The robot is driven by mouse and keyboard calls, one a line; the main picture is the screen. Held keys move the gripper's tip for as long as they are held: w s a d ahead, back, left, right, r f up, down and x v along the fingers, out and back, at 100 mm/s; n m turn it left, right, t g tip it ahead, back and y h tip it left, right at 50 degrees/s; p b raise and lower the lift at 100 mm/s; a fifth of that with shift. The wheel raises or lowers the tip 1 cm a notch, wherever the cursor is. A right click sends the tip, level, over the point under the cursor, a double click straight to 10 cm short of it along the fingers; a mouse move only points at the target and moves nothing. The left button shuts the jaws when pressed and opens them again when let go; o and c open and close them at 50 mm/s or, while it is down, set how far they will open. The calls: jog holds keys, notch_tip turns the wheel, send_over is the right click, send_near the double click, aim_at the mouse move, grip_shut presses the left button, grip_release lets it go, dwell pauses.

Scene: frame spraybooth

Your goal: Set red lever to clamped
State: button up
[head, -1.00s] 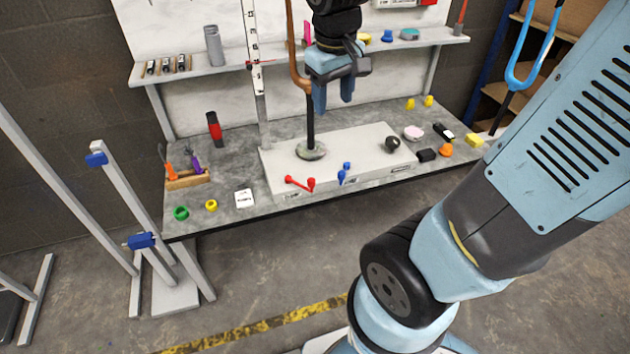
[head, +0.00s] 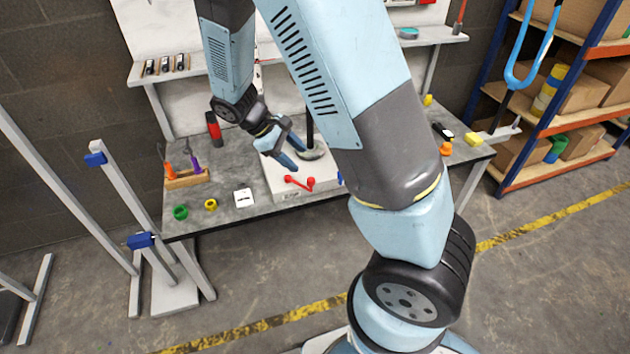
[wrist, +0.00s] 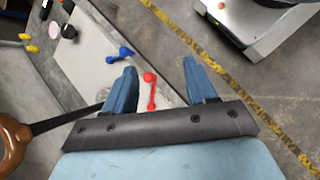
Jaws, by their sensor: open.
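The red lever (head: 299,183) sits at the front edge of the light box on the bench, a short arm with a knob at each end. It also shows in the wrist view (wrist: 151,90), between the two fingers and beyond their tips. My gripper (head: 297,157) is open and empty, just above and behind the lever in the head view, apart from it. In the wrist view my gripper (wrist: 160,68) has its blue fingers spread to either side of the lever. A blue lever (wrist: 120,54) stands beside the left finger; my arm mostly hides it in the head view.
The light box (head: 272,178) carries a dark upright post (head: 310,130) close to my gripper.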

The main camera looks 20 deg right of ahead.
notch_tip(320, 180, down, 12)
jog(key=w+a+n+t+h, duration=0.2)
jog(key=n+h, duration=0.3)
jog(key=n+t+h, duration=0.4)
jog(key=n+t, duration=0.3)
jog(key=n, duration=0.1)
send_near(314, 180)
jog(key=w+f+x, duration=0.1)
jog(key=x, duration=1)
jog(key=shift+f, duration=0.4)
jog(key=shift+w+a, duration=0.1)
grip_shut()
